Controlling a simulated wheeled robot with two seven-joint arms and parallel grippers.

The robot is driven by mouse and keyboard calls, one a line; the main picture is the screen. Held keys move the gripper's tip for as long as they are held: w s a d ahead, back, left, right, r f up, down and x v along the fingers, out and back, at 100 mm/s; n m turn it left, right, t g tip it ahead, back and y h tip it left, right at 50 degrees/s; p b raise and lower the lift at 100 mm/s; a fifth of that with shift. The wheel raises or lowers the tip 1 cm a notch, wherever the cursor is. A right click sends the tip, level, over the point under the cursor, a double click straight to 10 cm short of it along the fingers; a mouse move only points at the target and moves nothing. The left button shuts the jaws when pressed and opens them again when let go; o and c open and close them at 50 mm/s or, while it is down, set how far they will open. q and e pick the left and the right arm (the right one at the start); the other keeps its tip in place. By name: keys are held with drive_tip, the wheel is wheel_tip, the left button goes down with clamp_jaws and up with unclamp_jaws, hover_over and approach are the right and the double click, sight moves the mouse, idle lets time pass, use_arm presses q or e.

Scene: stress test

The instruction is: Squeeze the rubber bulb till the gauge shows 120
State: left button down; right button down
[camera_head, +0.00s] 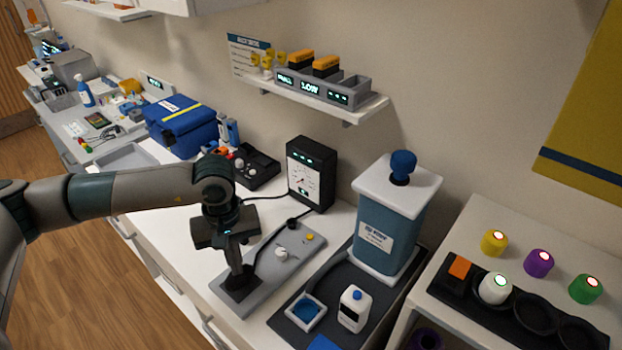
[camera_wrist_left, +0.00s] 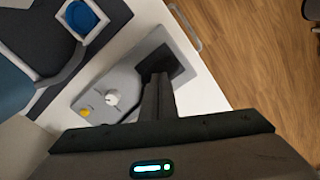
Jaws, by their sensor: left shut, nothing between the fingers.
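The gauge (camera_head: 303,182) is a black box with a white dial and green lit digits, standing against the wall; its reading is too small to tell. A black cord runs from it to a grey base plate (camera_head: 290,262) with a white knob (camera_head: 281,254) and a yellow button (camera_head: 310,237). My left gripper (camera_head: 238,272) is shut and empty, pointing down over a dark square pad (camera_head: 236,296) at the plate's near-left end. In the left wrist view the fingers (camera_wrist_left: 158,80) reach that pad (camera_wrist_left: 180,62); contact cannot be told. No rubber bulb is clearly distinguishable. My right gripper is out of view.
Right of the plate, a dark tray holds a blue dispenser (camera_head: 385,232), a small white bottle (camera_head: 354,308) and a blue-filled dish (camera_head: 306,310). A black holder (camera_head: 252,168) and blue bag (camera_head: 181,125) stand behind. A shelf (camera_head: 335,110) hangs above.

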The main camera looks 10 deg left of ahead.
use_arm(q)
drive_tip(key=shift+f+b, duration=0.4)
drive_tip(key=shift+f, duration=0.15)
drive_tip(key=shift+r, duration=0.2)
drive_tip(key=shift+r+p, duration=0.45)
drive_tip(key=shift+r, duration=0.65)
drive_tip(key=shift+f, duration=0.15)
drive_tip(key=shift+f+b, duration=1.05)
drive_tip(key=shift+b, duration=0.35)
drive_tip(key=shift+r, duration=0.2)
drive_tip(key=shift+r+p, duration=0.3)
drive_tip(key=shift+r, duration=0.7)
